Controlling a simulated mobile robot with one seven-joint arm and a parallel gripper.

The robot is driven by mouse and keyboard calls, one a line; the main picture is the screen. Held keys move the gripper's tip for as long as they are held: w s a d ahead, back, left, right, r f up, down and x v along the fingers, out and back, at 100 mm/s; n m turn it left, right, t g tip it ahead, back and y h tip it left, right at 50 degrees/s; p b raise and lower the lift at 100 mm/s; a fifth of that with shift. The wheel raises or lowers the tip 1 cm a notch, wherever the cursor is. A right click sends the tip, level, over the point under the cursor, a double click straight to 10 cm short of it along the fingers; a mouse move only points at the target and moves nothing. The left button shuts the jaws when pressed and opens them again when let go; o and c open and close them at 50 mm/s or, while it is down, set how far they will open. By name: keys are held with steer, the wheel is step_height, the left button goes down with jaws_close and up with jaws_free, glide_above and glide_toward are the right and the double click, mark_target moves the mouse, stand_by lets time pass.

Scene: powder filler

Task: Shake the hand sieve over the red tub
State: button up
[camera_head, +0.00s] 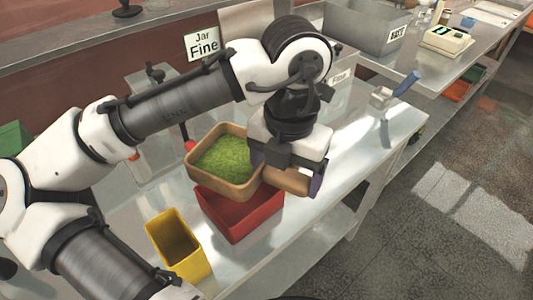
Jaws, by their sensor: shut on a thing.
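The hand sieve (196,182) is a square wooden-framed sieve with green powder (226,159) in it. It is held above the red tub (243,218), covering the back part of the tub's opening. My gripper (298,183) is at the sieve's right side, shut on its wooden handle. The red tub stands on the metal table. The tub's inside is mostly hidden by the sieve, so I cannot tell whether powder lies in it.
A yellow tub (178,246) stands at the front left of the red tub. A "Jar Fine" sign (203,44) is behind my arm. A grey bin (368,27) and a scale (447,41) stand farther back.

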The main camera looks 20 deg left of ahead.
steer(key=shift+s+a, duration=0.3)
steer(key=shift+s, duration=0.2)
steer(key=shift+p, duration=1)
steer(key=shift+r+p, duration=0.1)
steer(key=shift+p, duration=1.35)
steer(key=w+d, duration=0.2)
steer(key=w, duration=0.1)
steer(key=shift+w, duration=0.15)
